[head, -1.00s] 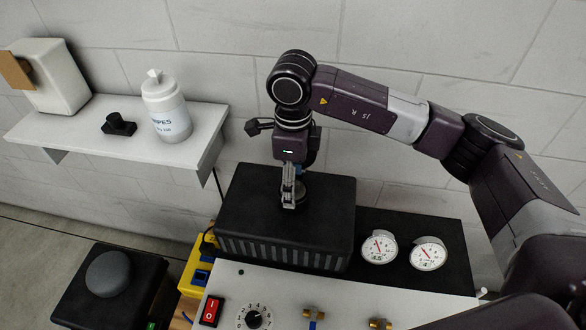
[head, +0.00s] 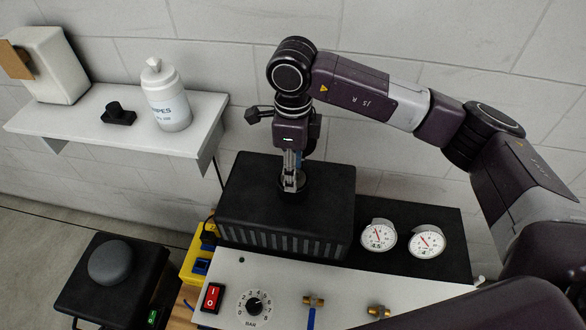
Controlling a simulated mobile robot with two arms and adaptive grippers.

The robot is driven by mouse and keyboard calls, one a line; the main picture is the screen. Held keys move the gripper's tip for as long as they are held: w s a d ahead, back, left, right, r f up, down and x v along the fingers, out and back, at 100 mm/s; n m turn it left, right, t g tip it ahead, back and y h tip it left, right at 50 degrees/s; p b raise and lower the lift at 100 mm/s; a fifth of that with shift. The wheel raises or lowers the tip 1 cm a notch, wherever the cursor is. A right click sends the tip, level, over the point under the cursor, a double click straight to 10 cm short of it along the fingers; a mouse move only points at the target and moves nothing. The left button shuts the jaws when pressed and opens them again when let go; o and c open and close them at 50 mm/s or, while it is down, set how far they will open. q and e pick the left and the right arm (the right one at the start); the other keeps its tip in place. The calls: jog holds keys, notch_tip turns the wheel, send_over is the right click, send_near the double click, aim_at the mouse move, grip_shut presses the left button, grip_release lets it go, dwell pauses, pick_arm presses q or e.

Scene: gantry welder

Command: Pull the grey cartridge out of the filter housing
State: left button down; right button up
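The filter housing appears to be the black box (head: 245,195) with a slatted front, on top of the machine. A round dark knob (head: 301,186) sits on its top face. My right gripper (head: 291,184) points straight down at this knob, with its fingertips at the knob's top. The fingers look close together, but whether they grip the knob cannot be made out. I see no grey cartridge; the inside of the box is hidden. My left gripper is out of view.
Two dial gauges (head: 378,237) stand right of the box. The front panel (head: 277,285) carries a red switch (head: 212,298), a dial (head: 254,305) and brass valves. A wall shelf (head: 100,140) holds a wipes bottle (head: 165,100). A black unit with a grey dome (head: 110,262) stands at lower left.

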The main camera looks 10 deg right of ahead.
jog(key=shift+r+p, duration=1.35)
jog(key=shift+r, duration=2.25)
